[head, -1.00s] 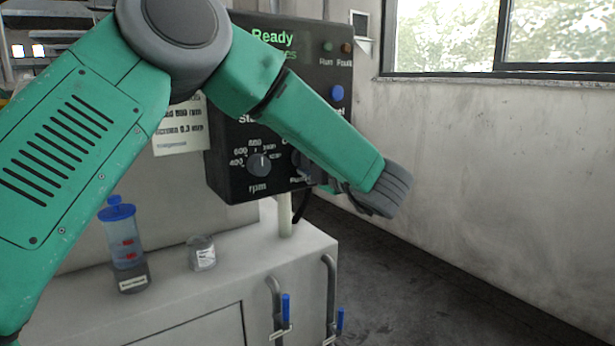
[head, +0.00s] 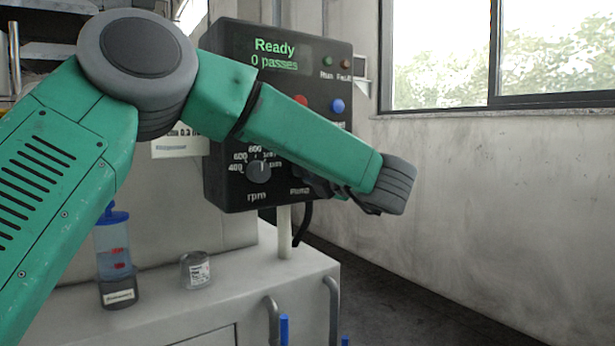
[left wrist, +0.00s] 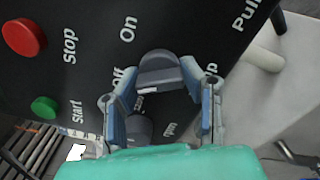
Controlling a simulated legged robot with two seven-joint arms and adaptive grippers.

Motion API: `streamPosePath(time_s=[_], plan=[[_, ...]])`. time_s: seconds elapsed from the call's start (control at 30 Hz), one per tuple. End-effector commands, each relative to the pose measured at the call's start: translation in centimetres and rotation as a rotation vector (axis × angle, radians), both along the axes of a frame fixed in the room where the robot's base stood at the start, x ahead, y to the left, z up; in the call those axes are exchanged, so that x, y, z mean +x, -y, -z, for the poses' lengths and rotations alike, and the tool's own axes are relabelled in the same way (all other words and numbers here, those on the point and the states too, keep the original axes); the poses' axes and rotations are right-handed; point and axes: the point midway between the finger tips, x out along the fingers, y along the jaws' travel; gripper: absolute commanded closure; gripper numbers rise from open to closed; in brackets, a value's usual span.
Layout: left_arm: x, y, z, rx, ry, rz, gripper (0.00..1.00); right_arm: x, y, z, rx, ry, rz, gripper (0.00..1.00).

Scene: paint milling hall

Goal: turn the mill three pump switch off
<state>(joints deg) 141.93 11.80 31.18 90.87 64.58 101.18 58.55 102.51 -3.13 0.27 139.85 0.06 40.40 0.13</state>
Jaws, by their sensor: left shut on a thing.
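The mill's black control panel (head: 228,120) stands ahead, its screen reading Ready, 0 passes. In the left wrist view the dark grey pump switch knob (left wrist: 160,70) sits on the panel between the On and Off labels, with the Pump label partly covered. My left gripper (left wrist: 162,88) is shut on this knob, with a finger on each side. A finger partly covers the Off label, and I cannot tell exactly where the knob points. In the head view my green forearm hides the switch and most of the left gripper (head: 335,188). My right gripper is not in view.
The rpm knob (head: 258,171) is left of my forearm. The red Stop button (left wrist: 24,37) and green Start button (left wrist: 44,107) are close by in the wrist view. A blue-capped bottle (head: 113,250) and small jar (head: 196,271) stand on the cabinet (head: 240,300).

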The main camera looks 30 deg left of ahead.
Motion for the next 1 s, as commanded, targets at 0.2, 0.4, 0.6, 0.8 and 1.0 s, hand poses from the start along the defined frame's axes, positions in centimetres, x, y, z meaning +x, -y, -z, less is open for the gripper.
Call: streamPosePath(time_s=[0.2, 0.4, 0.6, 0.8, 1.0], plan=[[0.0, 0.1, 0.8, -0.008, -0.013, 0.001, 0.93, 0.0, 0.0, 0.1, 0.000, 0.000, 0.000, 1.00], [0.0, 0.1, 0.8, -0.008, -0.013, 0.002, 0.47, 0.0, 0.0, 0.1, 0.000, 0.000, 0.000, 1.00], [-0.1, 0.1, 0.4, -0.005, -0.007, 0.001, 0.43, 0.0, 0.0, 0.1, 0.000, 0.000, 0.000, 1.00], [-0.2, 0.5, 0.2, -0.005, -0.003, 0.001, 0.43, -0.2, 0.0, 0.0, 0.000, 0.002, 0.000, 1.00], [-1.4, 3.4, 0.2, -0.003, -0.002, 0.003, 0.43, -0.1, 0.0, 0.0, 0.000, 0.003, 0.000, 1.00]])
